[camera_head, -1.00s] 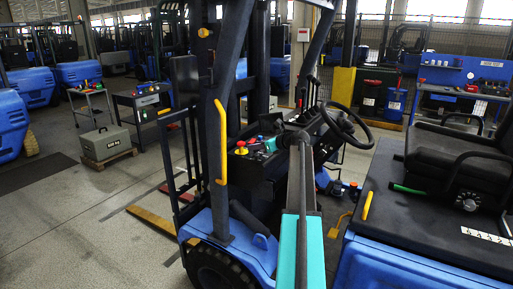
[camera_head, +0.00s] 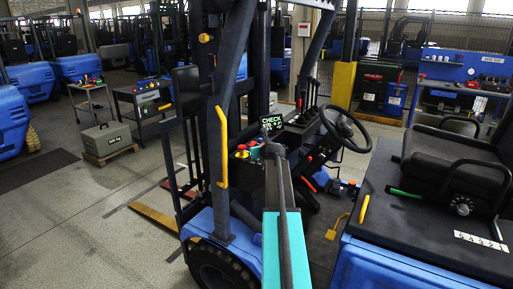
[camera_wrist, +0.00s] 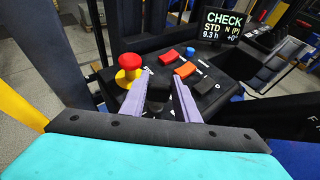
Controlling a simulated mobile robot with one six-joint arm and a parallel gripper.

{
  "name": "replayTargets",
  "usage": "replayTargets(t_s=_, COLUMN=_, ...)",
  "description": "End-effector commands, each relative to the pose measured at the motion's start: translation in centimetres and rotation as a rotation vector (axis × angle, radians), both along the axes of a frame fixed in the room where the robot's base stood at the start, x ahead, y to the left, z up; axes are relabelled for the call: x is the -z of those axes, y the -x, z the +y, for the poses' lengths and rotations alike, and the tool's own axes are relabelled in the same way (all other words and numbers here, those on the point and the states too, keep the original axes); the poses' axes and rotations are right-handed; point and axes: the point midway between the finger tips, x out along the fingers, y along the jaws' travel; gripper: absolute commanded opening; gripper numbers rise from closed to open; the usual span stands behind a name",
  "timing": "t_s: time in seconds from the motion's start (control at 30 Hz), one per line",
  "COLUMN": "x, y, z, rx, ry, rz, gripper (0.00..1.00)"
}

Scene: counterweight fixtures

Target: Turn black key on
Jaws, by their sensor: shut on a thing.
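The black key (camera_wrist: 159,88) is a dark block on the sloped black control panel (camera_wrist: 211,88), between the two pale purple fingers of my gripper (camera_wrist: 158,84) in the wrist view. The fingers are shut on it from both sides. Its exact angle is hard to read, dark on dark. A display (camera_wrist: 224,30) at the panel's far edge is lit and reads CHECK, STD, N (P), 9.3 h. The display (camera_head: 271,124) also shows in the head view, beyond the end of my arm, where my gripper's fingers cannot be made out.
A red mushroom button on a yellow base (camera_wrist: 130,66) stands close left of the fingers. A red switch (camera_wrist: 168,56), an orange switch (camera_wrist: 185,69) and a blue knob (camera_wrist: 191,51) lie just beyond. The steering wheel (camera_head: 345,129) and seat (camera_head: 455,160) are to the right.

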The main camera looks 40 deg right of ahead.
Motion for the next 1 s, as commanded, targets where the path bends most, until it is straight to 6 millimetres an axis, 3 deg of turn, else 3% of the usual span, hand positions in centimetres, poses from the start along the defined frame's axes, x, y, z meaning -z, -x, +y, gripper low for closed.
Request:
replayTargets(t_s=0.8, x=0.11, y=0.06, z=-0.06, rx=0.072, ry=0.000, rz=0.001, gripper=0.06)
replayTargets(t_s=0.83, x=0.11, y=0.06, z=-0.06, rx=0.072, ry=0.000, rz=0.001, gripper=0.31)
replayTargets(t_s=0.93, x=0.10, y=0.04, z=-0.06, rx=0.072, ry=0.000, rz=0.001, gripper=0.47)
replayTargets(t_s=1.0, x=0.09, y=0.03, z=-0.04, rx=0.072, ry=0.000, rz=0.001, gripper=0.47)
